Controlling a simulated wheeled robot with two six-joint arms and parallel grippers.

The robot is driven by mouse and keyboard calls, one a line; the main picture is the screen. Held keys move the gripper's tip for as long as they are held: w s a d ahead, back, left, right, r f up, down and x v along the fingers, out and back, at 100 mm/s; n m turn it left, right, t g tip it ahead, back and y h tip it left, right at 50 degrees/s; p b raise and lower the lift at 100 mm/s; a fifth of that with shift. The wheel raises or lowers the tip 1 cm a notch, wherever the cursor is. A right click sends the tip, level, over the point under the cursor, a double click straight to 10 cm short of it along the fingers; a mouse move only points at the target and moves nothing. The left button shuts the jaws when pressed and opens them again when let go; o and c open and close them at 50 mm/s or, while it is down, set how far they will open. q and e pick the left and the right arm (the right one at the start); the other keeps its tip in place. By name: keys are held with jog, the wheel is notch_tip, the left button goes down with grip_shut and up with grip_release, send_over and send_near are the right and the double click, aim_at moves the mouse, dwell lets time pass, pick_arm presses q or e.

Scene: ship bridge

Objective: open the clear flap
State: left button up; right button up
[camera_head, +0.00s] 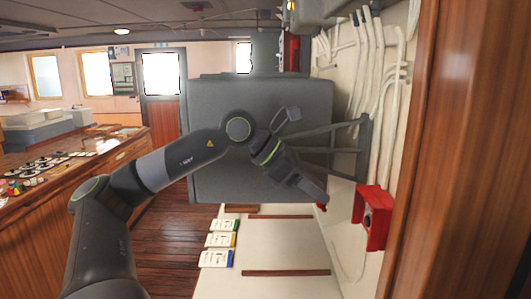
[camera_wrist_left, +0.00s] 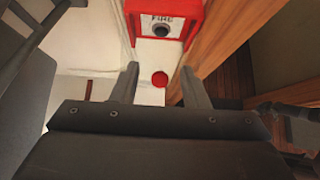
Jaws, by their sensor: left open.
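A red fire box (camera_head: 376,215) is mounted on the pale wall at the right of the head view. The left wrist view shows its face with a FIRE label and a dark round button (camera_wrist_left: 161,29) in a light ring. I cannot make out the clear flap itself or tell its position. My left gripper (camera_head: 318,196) is left of the box in the head view. In the left wrist view its two fingers (camera_wrist_left: 159,84) are apart and empty, with the box beyond them, and no contact shows.
A small red disc (camera_wrist_left: 160,79) shows between the fingers. A wooden post (camera_head: 478,150) stands right of the box. White pipes (camera_head: 385,90) and a dark bracket (camera_head: 362,148) are above it. A large grey panel (camera_head: 215,180) is behind my arm. Labelled cards (camera_head: 220,240) lie below.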

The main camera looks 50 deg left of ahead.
pick_arm(q)
jog(key=b+v, duration=0.8)
jog(key=v, duration=0.8)
jog(key=shift+s, duration=0.15)
